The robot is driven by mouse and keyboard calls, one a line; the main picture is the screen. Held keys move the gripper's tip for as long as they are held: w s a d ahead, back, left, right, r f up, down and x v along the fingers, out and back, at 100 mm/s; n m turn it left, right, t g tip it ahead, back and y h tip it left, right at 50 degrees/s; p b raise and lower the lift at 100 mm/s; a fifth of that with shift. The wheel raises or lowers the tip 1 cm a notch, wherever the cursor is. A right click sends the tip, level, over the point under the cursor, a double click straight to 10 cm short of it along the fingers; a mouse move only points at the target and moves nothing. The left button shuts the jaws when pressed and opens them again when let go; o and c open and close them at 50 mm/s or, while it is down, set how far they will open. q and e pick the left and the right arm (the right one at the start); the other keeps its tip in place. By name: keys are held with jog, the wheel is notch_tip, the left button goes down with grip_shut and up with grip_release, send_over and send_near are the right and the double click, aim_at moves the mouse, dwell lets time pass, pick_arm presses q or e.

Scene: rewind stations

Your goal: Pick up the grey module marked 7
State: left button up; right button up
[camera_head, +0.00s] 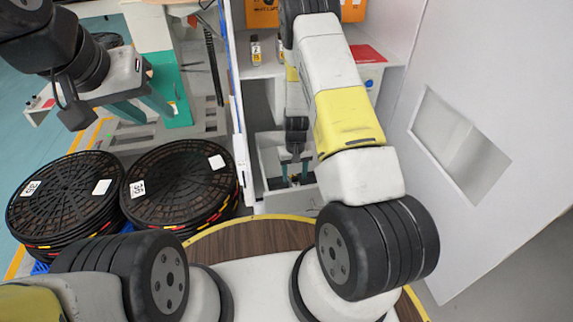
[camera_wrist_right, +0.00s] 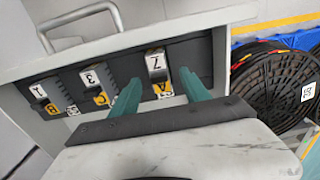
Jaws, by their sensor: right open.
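The grey module marked 7 (camera_wrist_right: 157,62) shows in the right wrist view. Its white label reads upside down, with a yellow label below. It sits in a dark rail inside a white drawer (camera_wrist_right: 190,24). My right gripper (camera_wrist_right: 159,77) is open, its teal fingertips either side of the module with gaps showing; I cannot tell how deep they reach. In the head view my right gripper (camera_head: 295,178) points down into the drawer (camera_head: 271,155), and the module cannot be made out there. My left gripper (camera_head: 143,108), at upper left, looks open and empty, away from the drawer.
Modules marked 3 (camera_wrist_right: 95,80) and 1 (camera_wrist_right: 42,93) sit in the same rail, left of 7. A metal handle (camera_wrist_right: 80,15) is on the drawer front. Stacks of black round reels (camera_head: 65,195) (camera_head: 180,185) stand left of the drawer. A white panel (camera_head: 480,90) stands at right.

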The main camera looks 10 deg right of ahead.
aim_at(295, 181)
jog(key=shift+f, duration=1.5)
jog(key=shift+d, duration=0.1)
grip_shut()
jog(key=shift+r, duration=0.1)
